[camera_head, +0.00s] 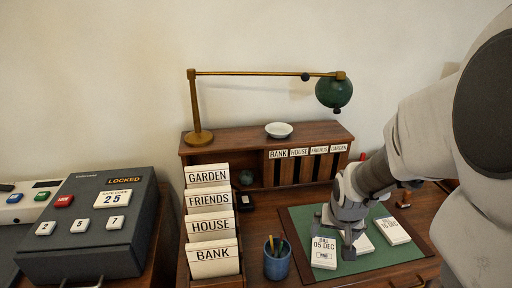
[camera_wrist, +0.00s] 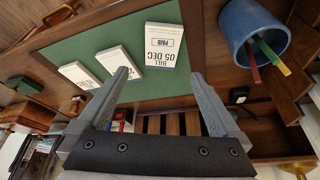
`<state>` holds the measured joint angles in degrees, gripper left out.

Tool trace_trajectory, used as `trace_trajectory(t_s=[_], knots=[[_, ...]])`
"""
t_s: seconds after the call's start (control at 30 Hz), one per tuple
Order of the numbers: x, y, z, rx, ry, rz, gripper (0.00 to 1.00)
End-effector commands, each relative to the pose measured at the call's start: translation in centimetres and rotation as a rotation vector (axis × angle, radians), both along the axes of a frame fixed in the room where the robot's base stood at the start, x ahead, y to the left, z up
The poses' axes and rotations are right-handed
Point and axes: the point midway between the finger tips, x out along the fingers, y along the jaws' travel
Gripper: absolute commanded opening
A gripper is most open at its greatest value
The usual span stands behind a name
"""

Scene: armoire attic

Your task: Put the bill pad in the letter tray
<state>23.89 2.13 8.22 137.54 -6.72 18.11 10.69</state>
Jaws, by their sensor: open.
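The bill pad (camera_head: 324,252), a white block marked BILL, 05 DEC and PAID, lies flat on the green desk mat. It also shows in the wrist view (camera_wrist: 160,45), just beyond my fingertips. My gripper (camera_head: 345,235) is over the mat beside the pad, open, with nothing between its fingers (camera_wrist: 160,78). In the head view it hides part of the pad's right side. A stepped wooden holder (camera_head: 183,266) has cards reading GARDEN, FRIENDS, HOUSE and BANK. Behind it, a wooden rack (camera_head: 225,160) has slots with the same names. I cannot tell which is the letter tray.
Two other white pads lie on the mat: one in the middle (camera_head: 363,242) and one at right (camera_head: 393,231). A blue pencil cup (camera_head: 277,262) stands left of the mat. A brass lamp (camera_head: 200,137) and white dish (camera_head: 279,130) are on the rack. A grey lockbox (camera_head: 85,255) is far left.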

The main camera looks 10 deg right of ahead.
Motion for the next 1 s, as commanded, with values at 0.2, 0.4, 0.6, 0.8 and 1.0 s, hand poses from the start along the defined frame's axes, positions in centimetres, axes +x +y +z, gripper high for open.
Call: trace_trajectory(t_s=[0.2,0.4,0.6,0.8,1.0], knots=[[1.6,-0.5,-4.6,0.001,0.003,0.002,1.00],[2.4,-0.8,-6.0,0.000,-0.001,0.002,1.00],[2.7,-0.8,-7.3,0.000,0.000,0.002,1.00],[3.8,-1.0,-10.2,0.000,0.001,0.002,1.00],[4.2,-1.2,-10.9,-0.001,-0.002,0.001,1.00]])
